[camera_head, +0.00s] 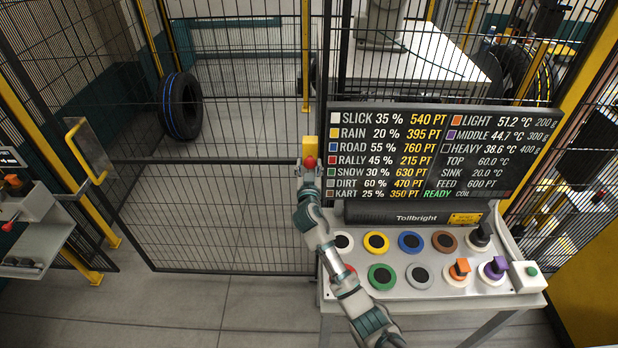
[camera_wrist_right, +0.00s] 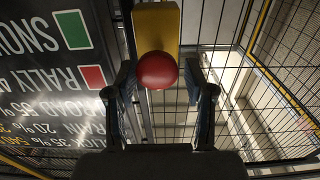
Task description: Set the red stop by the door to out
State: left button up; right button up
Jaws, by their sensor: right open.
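The red stop (camera_head: 310,161) is a round red mushroom head on a yellow box (camera_head: 310,146) beside the mesh door. In the right wrist view the red stop (camera_wrist_right: 158,70) sits between the fingertips of my right gripper (camera_wrist_right: 160,82), with the yellow box (camera_wrist_right: 157,28) behind it. My right gripper (camera_head: 309,170) is open around the red stop. Gaps show between both fingers and the head, so it looks untouched. I cannot tell from these views whether the head is in or out. My left gripper does not show.
A dark display board (camera_head: 430,155) stands just right of my gripper. Below it is a sloped console (camera_head: 400,295) with coloured rings and knobs. A tyre (camera_head: 180,106) stands behind the mesh. Clear floor lies left of the console.

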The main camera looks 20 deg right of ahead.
jog(key=v, duration=1.1)
jog(key=shift+r, duration=0.1)
